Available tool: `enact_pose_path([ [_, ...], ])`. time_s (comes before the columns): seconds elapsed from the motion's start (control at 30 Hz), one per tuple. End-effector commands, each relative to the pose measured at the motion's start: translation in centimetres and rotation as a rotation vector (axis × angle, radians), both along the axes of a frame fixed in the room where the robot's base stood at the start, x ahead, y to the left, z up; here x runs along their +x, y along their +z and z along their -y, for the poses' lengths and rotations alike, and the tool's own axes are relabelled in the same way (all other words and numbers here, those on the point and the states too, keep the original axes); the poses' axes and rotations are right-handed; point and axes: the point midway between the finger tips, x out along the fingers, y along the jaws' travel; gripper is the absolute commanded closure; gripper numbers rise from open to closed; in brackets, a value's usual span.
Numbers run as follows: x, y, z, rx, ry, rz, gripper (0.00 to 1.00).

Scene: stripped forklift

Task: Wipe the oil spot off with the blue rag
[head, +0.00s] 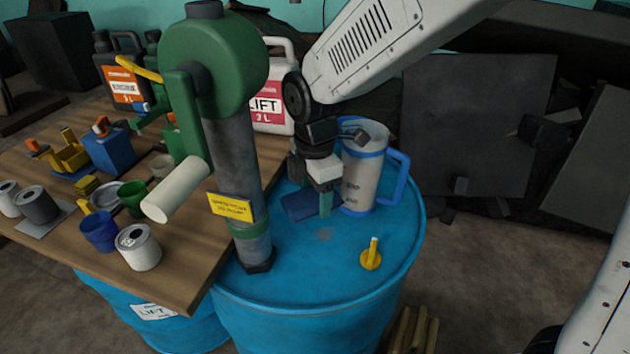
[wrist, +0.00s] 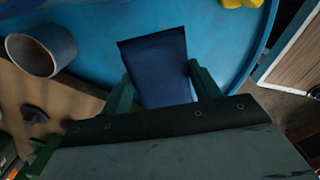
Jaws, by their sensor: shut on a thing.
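The blue rag (head: 299,206) is a dark blue flat piece at the drum top, beside the green pump. My gripper (head: 322,203) points down over the drum and is shut on the rag. In the wrist view the rag (wrist: 157,60) shows between the two green fingers of my gripper (wrist: 160,72). The oil spot (head: 323,235) is a faint grey-brown smudge on the blue drum lid (head: 330,270), just in front of my gripper and the rag. I cannot make out the spot in the wrist view. Whether the rag touches the lid is hard to tell.
The green and grey pump (head: 232,130) stands close on the left. A measuring jug (head: 363,165) with a blue handle stands right behind my gripper. A yellow bung (head: 371,256) sits at the right front of the lid. A cluttered wooden table (head: 190,285) lies left.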

Motion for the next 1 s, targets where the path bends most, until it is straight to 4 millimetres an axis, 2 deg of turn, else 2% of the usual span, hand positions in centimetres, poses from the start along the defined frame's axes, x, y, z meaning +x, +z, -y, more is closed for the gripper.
enact_pose_path([
  [0.27,0.1,-1.8,0.4,-0.001,-0.006,-0.002,0.57],
  [0.77,0.1,-6.4,0.5,-0.001,-0.008,-0.002,0.57],
  [0.87,0.1,-7.8,0.5,-0.002,-0.008,-0.004,0.57],
  [1.0,-0.1,-7.8,1.3,0.0,-0.005,-0.001,0.6],
])
